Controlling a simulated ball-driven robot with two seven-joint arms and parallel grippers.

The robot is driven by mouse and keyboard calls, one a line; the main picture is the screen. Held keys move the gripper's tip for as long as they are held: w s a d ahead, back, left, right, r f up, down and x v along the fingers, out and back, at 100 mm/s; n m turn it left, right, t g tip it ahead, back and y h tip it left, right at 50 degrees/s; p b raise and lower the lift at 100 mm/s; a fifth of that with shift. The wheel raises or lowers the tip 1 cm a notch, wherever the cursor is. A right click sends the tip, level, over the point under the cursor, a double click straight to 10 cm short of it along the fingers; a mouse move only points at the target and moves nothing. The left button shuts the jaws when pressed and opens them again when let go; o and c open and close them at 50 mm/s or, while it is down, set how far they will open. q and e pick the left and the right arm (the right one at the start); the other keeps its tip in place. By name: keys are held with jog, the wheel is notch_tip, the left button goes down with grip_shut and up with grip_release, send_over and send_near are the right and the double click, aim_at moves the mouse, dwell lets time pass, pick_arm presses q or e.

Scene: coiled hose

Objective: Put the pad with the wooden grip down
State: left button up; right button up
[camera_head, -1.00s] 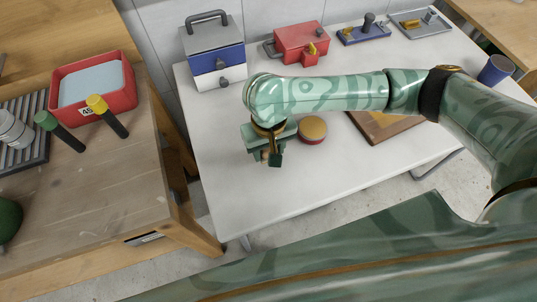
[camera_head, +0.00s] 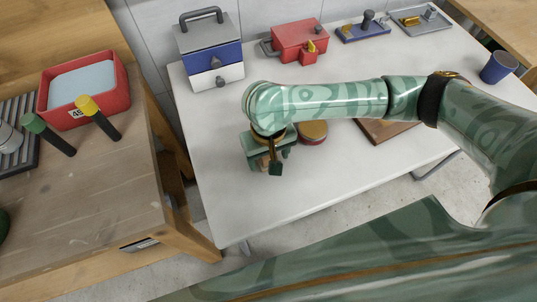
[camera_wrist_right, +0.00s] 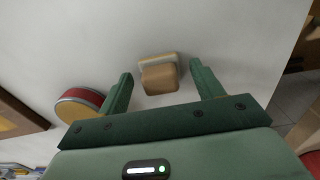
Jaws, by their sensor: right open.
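The pad with the wooden grip (camera_wrist_right: 158,75) rests on the white table (camera_wrist_right: 60,45) in the right wrist view. It has a pale, thin base and a tan wooden block on it. My right gripper (camera_wrist_right: 161,71) is open, one finger on each side of the pad, with a gap to both. In the head view my right gripper (camera_head: 268,162) hangs low over the white table (camera_head: 225,190) and mostly hides the pad. My left gripper does not show.
A round red tin with a tan top (camera_head: 313,132) stands close right of my gripper. A brown wooden board (camera_head: 384,131) lies farther right, partly behind my arm. Toolboxes (camera_head: 212,62) (camera_head: 299,42) stand at the back. The table's front is clear.

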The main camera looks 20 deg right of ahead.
aim_at(268, 157)
pick_arm(q)
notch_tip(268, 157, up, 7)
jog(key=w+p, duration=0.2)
jog(key=p, duration=0.5)
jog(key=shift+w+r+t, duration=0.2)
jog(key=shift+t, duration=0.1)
pick_arm(e)
notch_tip(268, 157, up, 12)
jog(key=shift+f, duration=0.15)
